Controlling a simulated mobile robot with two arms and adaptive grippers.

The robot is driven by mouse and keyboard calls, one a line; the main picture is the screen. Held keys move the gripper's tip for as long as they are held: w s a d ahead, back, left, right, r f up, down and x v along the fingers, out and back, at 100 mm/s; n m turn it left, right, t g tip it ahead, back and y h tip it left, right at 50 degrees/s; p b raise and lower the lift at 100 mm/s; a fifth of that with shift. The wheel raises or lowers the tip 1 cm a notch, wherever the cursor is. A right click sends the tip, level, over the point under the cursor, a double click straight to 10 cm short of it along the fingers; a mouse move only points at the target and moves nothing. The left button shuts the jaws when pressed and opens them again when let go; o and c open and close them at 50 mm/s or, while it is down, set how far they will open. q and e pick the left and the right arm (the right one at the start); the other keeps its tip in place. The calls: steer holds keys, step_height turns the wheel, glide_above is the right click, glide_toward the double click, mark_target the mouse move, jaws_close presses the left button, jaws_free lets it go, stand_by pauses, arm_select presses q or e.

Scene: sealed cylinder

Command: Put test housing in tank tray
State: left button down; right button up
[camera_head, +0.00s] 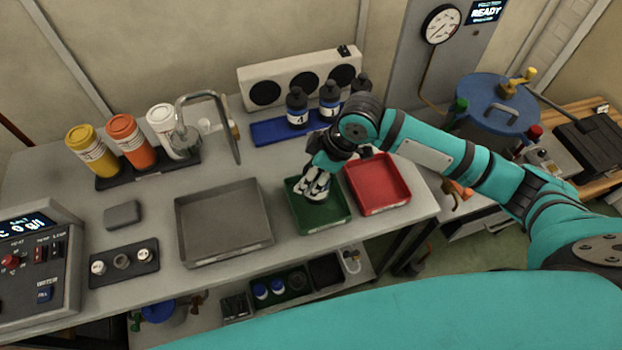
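My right gripper (314,190) points down into the green tray (335,220) on the bench. Its fingers are small here, and I cannot tell whether they are apart or hold something. No part is clearly recognisable as the test housing; the gripper hides part of the green tray's floor. No tray is marked as the tank tray in a way I can read. A larger empty grey tray (222,222) lies left of the green one, and an empty red tray (378,184) lies right of it. My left gripper is out of view.
A black holder (122,277) with small round parts and a grey block (122,214) lie at left. Coloured-lid bottles (130,140), a tap (212,100) and a blue tray (270,133) with dark bottles stand behind. A blue-lidded tank (490,100) stands at right.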

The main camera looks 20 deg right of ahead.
step_height(320, 180, down, 3)
steer(key=shift+s+p, duration=0.1)
steer(key=shift+p, duration=0.35)
steer(key=shift+f, duration=0.1)
steer(key=shift+f, duration=0.15)
steer(key=o, duration=1.6)
steer(key=shift+o, duration=0.2)
steer(key=b+v, duration=0.1)
steer(key=v, duration=1.1)
